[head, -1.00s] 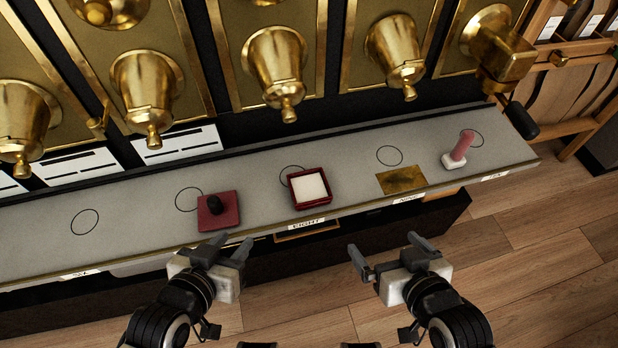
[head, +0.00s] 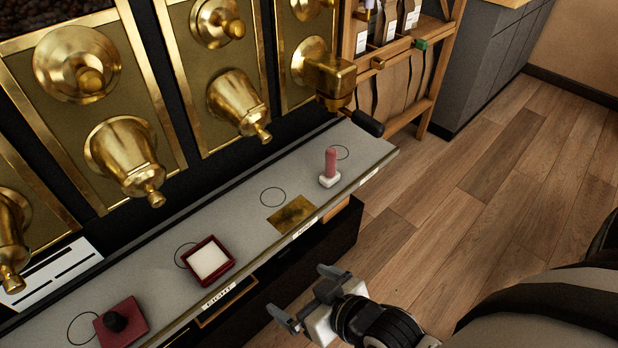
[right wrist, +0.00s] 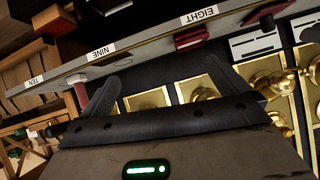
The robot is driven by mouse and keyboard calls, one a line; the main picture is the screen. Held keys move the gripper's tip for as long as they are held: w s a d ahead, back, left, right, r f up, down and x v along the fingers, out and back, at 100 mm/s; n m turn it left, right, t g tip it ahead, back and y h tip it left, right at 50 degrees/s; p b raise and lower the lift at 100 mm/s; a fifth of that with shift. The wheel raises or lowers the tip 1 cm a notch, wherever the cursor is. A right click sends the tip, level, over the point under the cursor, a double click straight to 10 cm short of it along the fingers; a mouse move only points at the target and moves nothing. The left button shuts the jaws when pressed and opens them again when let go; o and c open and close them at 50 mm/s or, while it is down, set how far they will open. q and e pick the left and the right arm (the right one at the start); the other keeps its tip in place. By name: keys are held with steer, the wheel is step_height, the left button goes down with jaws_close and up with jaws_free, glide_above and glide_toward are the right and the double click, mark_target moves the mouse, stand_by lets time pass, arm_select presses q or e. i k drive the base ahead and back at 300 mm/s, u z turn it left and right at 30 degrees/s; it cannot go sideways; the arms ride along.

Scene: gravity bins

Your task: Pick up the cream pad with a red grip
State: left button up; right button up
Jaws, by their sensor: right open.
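The cream pad (head: 330,181) stands on the grey shelf near its far right end, with its red grip (head: 331,162) pointing up. It overlaps no other object there. My right gripper (head: 298,293) is open and empty, in front of the shelf, apart from the pad and nearer to me. My left gripper is not in view.
On the grey shelf (head: 160,295) are a brass plate (head: 291,214), a dark red box with a cream top (head: 208,260) and a red pad with a black knob (head: 121,325). Brass spouts (head: 238,104) and a dark handle (head: 363,123) overhang the shelf. Floor at right is clear.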

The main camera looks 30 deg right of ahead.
mark_target(330, 176)
steer(key=u, duration=0.1)
steer(key=k, duration=0.45)
steer(key=z, duration=1.15)
steer(key=i, duration=1.45)
steer(key=u, duration=0.85)
